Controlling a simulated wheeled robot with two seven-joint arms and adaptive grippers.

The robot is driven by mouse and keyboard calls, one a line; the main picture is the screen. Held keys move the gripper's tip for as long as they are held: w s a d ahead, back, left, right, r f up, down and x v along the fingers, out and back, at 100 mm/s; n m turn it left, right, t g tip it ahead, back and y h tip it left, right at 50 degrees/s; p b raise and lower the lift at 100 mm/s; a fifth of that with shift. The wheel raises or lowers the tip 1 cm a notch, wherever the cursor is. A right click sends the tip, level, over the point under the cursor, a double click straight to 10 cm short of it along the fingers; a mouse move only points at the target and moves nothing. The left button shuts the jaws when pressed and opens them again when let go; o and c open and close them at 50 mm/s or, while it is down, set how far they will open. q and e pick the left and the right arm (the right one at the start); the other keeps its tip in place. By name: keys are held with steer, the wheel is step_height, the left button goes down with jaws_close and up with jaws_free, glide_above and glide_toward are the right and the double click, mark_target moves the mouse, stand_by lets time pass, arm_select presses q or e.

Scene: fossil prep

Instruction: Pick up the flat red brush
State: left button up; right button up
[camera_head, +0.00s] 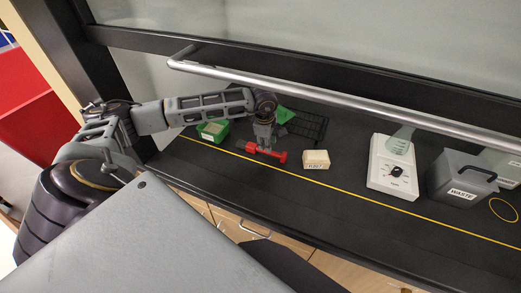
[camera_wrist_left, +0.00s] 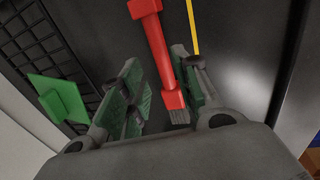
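The flat red brush (camera_head: 266,153) lies on the dark bench top in the head view, below my left gripper. In the left wrist view the brush (camera_wrist_left: 159,48) has a long red handle and grey bristles at its near end. My left gripper (camera_head: 264,142) points down over the brush and hides part of it. In the left wrist view its fingers (camera_wrist_left: 156,62) are spread, with the brush between them and gaps on both sides. The height of the fingertips above the bench is hard to tell. My right gripper is in neither view.
A green tub (camera_head: 213,131), a green piece (camera_head: 284,115) and a black grid tray (camera_head: 308,124) lie nearby. A cream labelled box (camera_head: 316,160) sits right of the brush. A white dial device (camera_head: 392,171) and grey waste bin (camera_head: 458,181) stand farther right. A metal rail (camera_head: 340,102) crosses above.

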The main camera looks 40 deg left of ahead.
mark_target(252, 148)
arm_select(q)
steer(key=shift+w+f, duration=0.1)
steer(key=shift+f, duration=0.3)
steer(key=shift+f, duration=0.15)
steer(key=shift+w+f+p, duration=0.15)
steer(key=shift+f+p, duration=0.25)
steer(key=shift+f, duration=0.55)
steer(key=shift+w+f+p, duration=0.1)
steer(key=shift+f+p, duration=0.3)
steer(key=shift+f, duration=0.55)
steer(key=shift+w+a+f, duration=0.1)
steer(key=shift+f, duration=0.45)
steer(key=shift+c, duration=0.4)
jaws_close()
